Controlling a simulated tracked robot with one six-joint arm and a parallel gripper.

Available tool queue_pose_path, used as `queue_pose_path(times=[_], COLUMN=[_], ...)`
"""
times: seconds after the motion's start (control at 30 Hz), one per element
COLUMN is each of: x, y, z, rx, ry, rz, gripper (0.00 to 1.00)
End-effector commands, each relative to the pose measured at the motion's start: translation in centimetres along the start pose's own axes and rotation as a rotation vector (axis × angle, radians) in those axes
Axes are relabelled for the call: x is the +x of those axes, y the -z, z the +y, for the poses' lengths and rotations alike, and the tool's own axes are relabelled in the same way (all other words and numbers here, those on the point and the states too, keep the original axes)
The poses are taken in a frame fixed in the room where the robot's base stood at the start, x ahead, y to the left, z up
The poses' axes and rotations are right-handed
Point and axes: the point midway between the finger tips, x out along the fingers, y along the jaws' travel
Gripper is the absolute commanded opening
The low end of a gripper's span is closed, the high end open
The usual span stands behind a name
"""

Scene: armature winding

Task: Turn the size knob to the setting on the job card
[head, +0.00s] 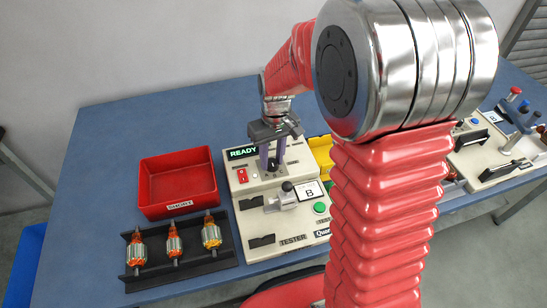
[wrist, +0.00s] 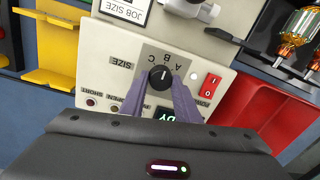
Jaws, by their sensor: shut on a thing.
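The size knob (wrist: 160,78) is a round black knob on the pale tester panel, with a short white pointer mark. The letters A, B and C (wrist: 167,58) sit upside down beside it in the wrist view. The mark points roughly toward the middle letter, but its exact alignment is hard to tell. My gripper (wrist: 162,90) is shut on the knob, a purple finger on each side. In the head view my gripper (head: 272,164) points down onto the tester (head: 240,190). The job card (head: 309,191) on the tester reads B.
The tester's display (head: 243,153) reads READY, with a red switch (head: 242,175) below it. A red bin (head: 178,182) and a black rack (head: 190,262) with several armatures stand to the left. A yellow bin (head: 320,150) is close behind on the right.

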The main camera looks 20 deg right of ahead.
Motion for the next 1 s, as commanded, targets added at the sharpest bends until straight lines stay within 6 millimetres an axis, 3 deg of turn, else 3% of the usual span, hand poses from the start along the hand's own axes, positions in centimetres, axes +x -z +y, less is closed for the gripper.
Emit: queue_pose_path(times=[0.33, 0.37, 0.6, 1.0], x=[-0.01, -0.01, 0.0, -0.56], y=[-0.04, -0.04, -0.03, 0.03], z=[0.01, 0.01, 0.01, 0.02], rx=[-0.004, -0.004, -0.003, -0.003], ry=[0.0, 0.0, 0.0, 0.0], rz=[-0.002, -0.002, -0.001, 0.001], gripper=[0.06, 0.29, 0.46, 0.47])
